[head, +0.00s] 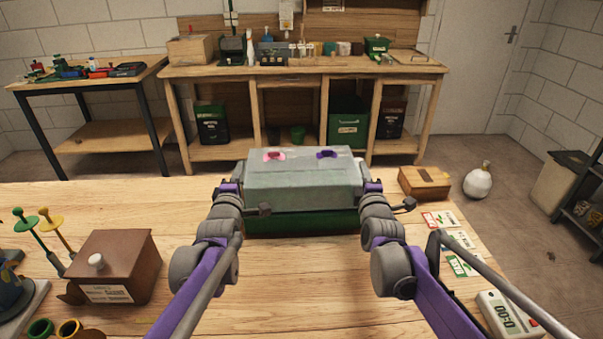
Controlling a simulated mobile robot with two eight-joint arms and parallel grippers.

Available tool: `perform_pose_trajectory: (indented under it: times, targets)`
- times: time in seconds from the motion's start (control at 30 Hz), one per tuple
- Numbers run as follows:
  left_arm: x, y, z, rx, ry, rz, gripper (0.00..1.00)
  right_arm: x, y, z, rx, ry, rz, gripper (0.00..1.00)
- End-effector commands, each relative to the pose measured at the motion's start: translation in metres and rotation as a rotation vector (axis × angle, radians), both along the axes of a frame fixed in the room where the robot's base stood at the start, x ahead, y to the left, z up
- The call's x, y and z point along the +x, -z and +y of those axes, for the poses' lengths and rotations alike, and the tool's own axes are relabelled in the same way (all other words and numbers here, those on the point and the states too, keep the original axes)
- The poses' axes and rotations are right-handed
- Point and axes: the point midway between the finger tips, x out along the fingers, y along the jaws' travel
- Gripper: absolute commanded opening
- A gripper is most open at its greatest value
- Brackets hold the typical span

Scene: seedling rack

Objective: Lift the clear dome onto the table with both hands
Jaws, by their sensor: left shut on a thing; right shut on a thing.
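The clear dome (302,188) is a grey, see-through box-shaped cover in the middle of the table. It has a pink vent (274,156) and a purple vent (326,154) on top. A dark green tray (302,222) is directly below it; I cannot tell if there is a gap between them. My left gripper (238,186) is shut on the dome's left side. My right gripper (366,186) is shut on its right side. The fingertips are mostly hidden by my wrists and the dome.
The wooden table (310,290) is clear in front of the tray. A brown box (110,265) and dibbers stand at the left. A cardboard box (425,183), seed packets (463,265) and a timer (508,312) are at the right. A workbench (300,72) stands behind.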

Motion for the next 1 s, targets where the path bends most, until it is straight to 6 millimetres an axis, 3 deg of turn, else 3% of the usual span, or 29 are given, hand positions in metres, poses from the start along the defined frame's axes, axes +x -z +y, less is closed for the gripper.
perform_pose_trajectory:
  times: [1.0]
  targets:
    - [-0.0011, -0.0055, -0.0003, 0.000, 0.000, -0.001, 0.00, -0.0011, -0.0056, 0.0002, 0.000, 0.000, -0.002, 0.00]
